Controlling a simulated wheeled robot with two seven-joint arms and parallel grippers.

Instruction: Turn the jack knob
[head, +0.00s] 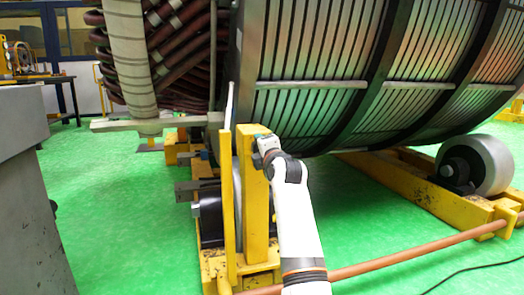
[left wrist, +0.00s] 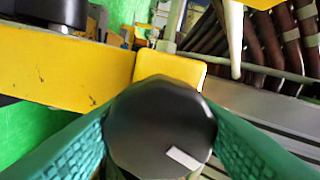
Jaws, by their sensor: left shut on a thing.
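The jack knob (left wrist: 155,120) is a dark grey, round, faceted cap with a pale rectangular mark on its face, large in the left wrist view. My left gripper (left wrist: 160,132) has its two green, ridged fingers shut on opposite sides of the knob. In the head view my white arm reaches up from the bottom, and the left gripper (head: 262,142) is at the upper part of the yellow jack frame (head: 254,195). The knob is hidden there by the gripper and frame. My right gripper is not in view.
The large ribbed stator cylinder (head: 320,85) rises just behind the gripper. A grey roller (head: 487,165) sits on a yellow beam (head: 400,185) at the right. A brown pipe (head: 400,255) runs low across the front. Green floor (head: 115,210) is clear at the left.

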